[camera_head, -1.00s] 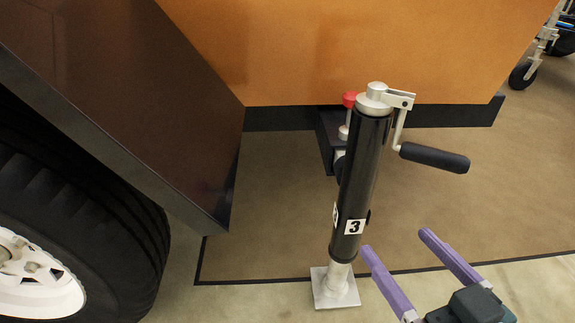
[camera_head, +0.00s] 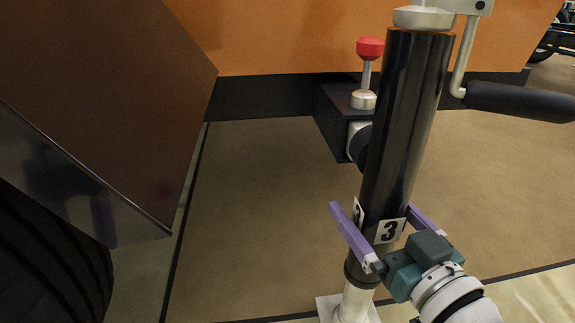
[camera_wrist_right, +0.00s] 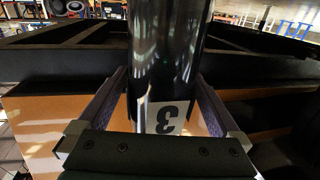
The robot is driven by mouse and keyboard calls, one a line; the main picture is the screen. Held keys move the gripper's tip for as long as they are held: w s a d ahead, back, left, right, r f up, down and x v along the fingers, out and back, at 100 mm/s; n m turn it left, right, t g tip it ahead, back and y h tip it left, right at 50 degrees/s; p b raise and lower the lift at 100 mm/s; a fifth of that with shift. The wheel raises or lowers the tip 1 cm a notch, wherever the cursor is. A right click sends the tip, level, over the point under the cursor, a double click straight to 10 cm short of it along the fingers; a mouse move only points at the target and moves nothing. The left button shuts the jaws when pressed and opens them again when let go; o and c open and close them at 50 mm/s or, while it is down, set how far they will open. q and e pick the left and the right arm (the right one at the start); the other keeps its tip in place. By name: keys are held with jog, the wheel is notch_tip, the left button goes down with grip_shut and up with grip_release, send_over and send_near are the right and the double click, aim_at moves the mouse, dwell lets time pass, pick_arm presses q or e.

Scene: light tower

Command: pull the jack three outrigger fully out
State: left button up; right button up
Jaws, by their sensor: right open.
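The jack three (camera_head: 400,125) is a black upright tube with a white "3" label. Its metal foot (camera_head: 350,308) is on the floor. It joins the dark outrigger beam (camera_head: 330,122) under the orange body. A red-knobbed pin (camera_head: 370,48) stands on the beam. The crank handle (camera_head: 520,100) points right. My right gripper (camera_head: 375,212) is open, with its purple fingers on either side of the tube at the label's height. In the right wrist view the tube (camera_wrist_right: 165,50) stands between the fingers; contact cannot be told. My left gripper is not in view.
The orange body (camera_head: 270,35) and its dark lower edge are behind the jack. A brown panel (camera_head: 110,90) and a black tyre (camera_head: 45,255) are at the left. The brown floor (camera_head: 255,220) is free between the panel and the jack.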

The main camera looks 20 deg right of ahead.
jog(key=shift+w, duration=0.5)
jog(key=shift+w, duration=0.15)
jog(key=c, duration=0.4)
grip_shut()
